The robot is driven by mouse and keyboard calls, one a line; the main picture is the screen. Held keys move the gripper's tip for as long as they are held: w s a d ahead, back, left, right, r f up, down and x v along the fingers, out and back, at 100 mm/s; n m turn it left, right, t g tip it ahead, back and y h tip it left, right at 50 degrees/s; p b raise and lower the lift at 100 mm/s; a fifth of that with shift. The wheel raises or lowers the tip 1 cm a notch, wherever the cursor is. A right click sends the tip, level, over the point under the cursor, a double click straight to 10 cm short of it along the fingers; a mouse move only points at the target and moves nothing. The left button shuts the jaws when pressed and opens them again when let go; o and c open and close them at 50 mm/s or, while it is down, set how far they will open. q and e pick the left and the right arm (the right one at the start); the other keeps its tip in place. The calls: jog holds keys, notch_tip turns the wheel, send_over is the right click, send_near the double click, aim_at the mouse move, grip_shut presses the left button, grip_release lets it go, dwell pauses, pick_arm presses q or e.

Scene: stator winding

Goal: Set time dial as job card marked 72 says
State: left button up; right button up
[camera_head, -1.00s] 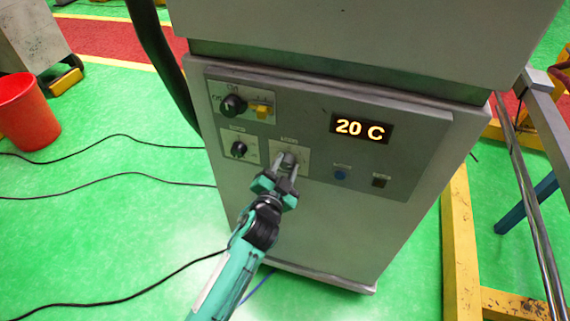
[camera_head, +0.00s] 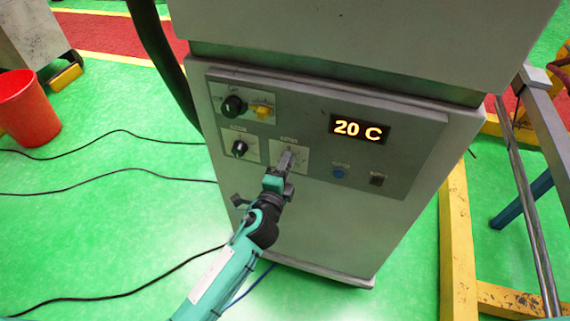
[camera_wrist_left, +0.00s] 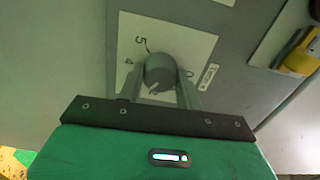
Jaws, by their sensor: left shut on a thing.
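My left gripper (camera_head: 287,162) is at the right-hand dial of the lower row on the grey machine's control panel (camera_head: 412,165). In the left wrist view its two fingers are shut on the sides of this round grey dial (camera_wrist_left: 159,68). The dial sits on a white scale plate (camera_wrist_left: 190,42) where 5, 4 and 0 can be read. A pale mark shows on the dial's lower part; the value it points to is unclear. My right gripper and a job card marked 72 are not in view.
Another black dial (camera_head: 239,148) is left of the gripper. Above it are a black knob (camera_head: 233,106) and a yellow switch (camera_head: 262,112). The display (camera_head: 358,129) reads 20 C. A blue button (camera_head: 339,173) is at right. Cables and a red bin (camera_head: 28,108) are on the floor.

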pick_arm(q)
jog(key=shift+m, duration=0.8)
jog(key=o, duration=1)
jog(key=shift+s, duration=0.1)
jog(key=shift+b+v, duration=1.55)
jog(key=shift+v, duration=5.25)
